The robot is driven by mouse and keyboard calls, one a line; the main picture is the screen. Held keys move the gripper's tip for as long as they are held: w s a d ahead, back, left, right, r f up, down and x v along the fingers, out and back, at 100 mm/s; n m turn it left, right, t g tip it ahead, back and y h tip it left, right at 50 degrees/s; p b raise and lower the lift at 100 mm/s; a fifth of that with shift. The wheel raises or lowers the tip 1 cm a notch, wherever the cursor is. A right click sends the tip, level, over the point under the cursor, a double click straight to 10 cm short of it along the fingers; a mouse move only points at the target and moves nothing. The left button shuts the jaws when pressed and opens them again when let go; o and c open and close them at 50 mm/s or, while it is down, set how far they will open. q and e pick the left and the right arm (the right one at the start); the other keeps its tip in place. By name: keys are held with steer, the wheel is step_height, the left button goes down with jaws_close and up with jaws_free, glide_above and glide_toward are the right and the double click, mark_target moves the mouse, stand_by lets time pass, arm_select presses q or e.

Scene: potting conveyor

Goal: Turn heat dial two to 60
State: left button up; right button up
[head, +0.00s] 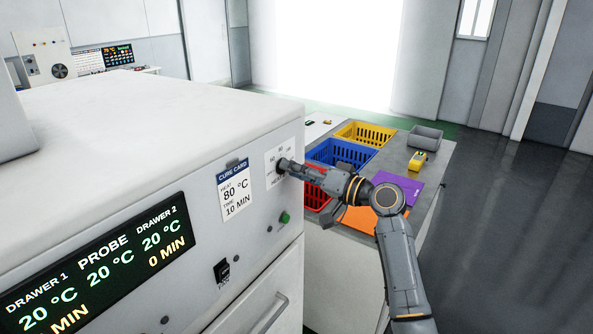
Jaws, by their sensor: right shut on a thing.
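The dial (281,164) is a small dark knob on a white scale plate (271,170) on the front of a white oven (170,170). Lettering under it starts with "HEAT"; the rest and its pointer are hidden or too small to read. My right gripper (285,166) reaches in from the right and is shut on the dial. A cure card (234,191) left of the dial reads heat 80 °C, time 10 min. The display (100,265) shows 20 °C for drawer 1, probe and drawer 2, with 0 min under drawer 2. My left gripper is out of view.
A green button (285,217) and a black switch (222,271) sit below the dial. Behind my right arm, a table holds yellow (365,133), blue (340,155) and red (314,190) crates, a grey bin (425,137) and a purple mat (398,184). Floor at right is clear.

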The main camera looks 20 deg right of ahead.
steer(key=o, duration=1.2)
steer(key=shift+c, duration=0.2)
steer(key=shift+d, duration=0.1)
steer(key=v, duration=1.2)
